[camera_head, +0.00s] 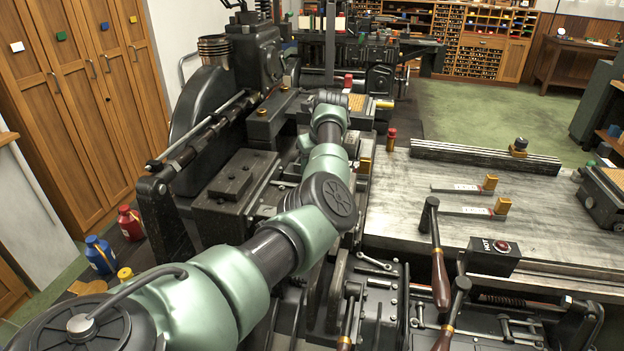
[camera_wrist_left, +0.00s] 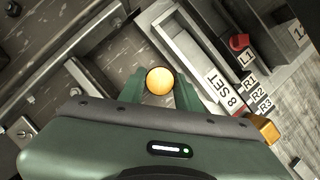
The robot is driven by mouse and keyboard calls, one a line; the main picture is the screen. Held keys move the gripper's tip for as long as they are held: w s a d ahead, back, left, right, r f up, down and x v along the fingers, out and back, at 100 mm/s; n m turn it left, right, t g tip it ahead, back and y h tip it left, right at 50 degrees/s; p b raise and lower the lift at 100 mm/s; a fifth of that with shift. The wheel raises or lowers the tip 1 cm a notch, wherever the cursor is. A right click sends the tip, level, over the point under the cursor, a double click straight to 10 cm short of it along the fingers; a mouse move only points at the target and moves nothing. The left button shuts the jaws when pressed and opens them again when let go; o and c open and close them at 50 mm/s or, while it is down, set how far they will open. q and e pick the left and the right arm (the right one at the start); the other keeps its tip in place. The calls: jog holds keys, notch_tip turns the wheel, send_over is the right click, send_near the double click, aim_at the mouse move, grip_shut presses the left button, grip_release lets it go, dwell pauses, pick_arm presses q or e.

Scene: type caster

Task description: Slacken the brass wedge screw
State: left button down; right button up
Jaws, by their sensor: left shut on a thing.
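The brass wedge screw (camera_wrist_left: 158,80) shows in the left wrist view as a round, bright brass head. My left gripper (camera_wrist_left: 159,88) is shut on it, with one green finger on each side of the head. The screw's shank below the head is hidden. In the head view my left arm reaches from the lower left over the dark casting machine (camera_head: 230,185). The arm's own wrist hides the fingers and the screw there. My right gripper is in neither view.
A pale metal bench (camera_head: 400,225) on the right carries brass-ended tools, a long dark bar (camera_head: 485,157) and a box marked HOT (camera_head: 490,256). In the left wrist view a labelled tray (camera_wrist_left: 205,60) lies right of the fingers.

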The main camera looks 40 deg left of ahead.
pick_arm(q)
jog(key=shift+w+n+g+b, duration=0.1)
jog(key=shift+n+g+b, duration=0.4)
jog(key=shift+n+b, duration=0.65)
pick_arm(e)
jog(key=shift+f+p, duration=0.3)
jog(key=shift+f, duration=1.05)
pick_arm(q)
jog(key=shift+n, duration=0.75)
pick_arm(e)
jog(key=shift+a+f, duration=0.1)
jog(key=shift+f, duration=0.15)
pick_arm(q)
jog(key=c, duration=1)
grip_release()
jog(key=shift+r+b, duration=0.1)
jog(key=shift+b, duration=0.2)
jog(key=b+v, duration=0.1)
jog(key=v, duration=0.6)
jog(key=shift+d+r, duration=0.25)
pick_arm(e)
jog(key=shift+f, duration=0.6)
pick_arm(q)
jog(key=shift+w, duration=0.2)
